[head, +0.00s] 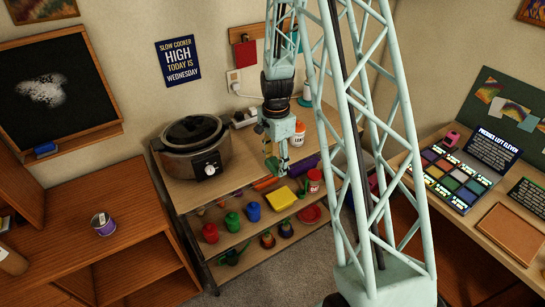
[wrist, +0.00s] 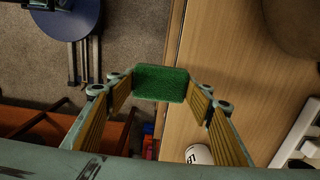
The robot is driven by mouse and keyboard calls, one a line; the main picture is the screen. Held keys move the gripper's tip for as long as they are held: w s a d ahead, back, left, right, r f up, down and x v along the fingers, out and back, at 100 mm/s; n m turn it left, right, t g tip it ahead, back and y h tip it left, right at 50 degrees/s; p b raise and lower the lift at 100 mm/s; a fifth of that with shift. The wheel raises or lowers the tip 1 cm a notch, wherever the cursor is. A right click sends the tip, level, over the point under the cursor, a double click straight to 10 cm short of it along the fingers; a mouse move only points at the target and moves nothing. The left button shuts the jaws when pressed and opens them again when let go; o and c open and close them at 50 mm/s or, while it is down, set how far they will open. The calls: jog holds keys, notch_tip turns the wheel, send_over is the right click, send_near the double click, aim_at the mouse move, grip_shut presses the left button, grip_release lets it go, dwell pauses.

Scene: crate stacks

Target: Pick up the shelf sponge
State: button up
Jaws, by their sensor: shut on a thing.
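My gripper (head: 276,163) is above the front edge of the wooden counter, pointing down. In the wrist view its two fingers (wrist: 160,88) are closed on the sides of a green, rough-faced block (wrist: 161,82), which looks like the sponge. The block is held between the fingertips, with the counter edge and floor below it. In the head view the held block is small and mostly hidden by the fingers. A yellow block (head: 281,198) lies on the shelf below the counter.
A slow cooker (head: 191,147) stands on the counter to the left. A white bottle (head: 298,134) stands behind my gripper.

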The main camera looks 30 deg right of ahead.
aim_at(277, 169)
jog(key=shift+s+a+r, duration=0.1)
jog(key=shift+s+a, duration=0.15)
jog(key=shift+s, duration=0.55)
jog(key=shift+s+a+r, duration=0.1)
jog(key=shift+s+a, duration=0.1)
jog(key=shift+s, duration=0.55)
jog(key=shift+o, duration=0.9)
jog(key=shift+c, duration=1.2)
jog(key=shift+a, duration=0.1)
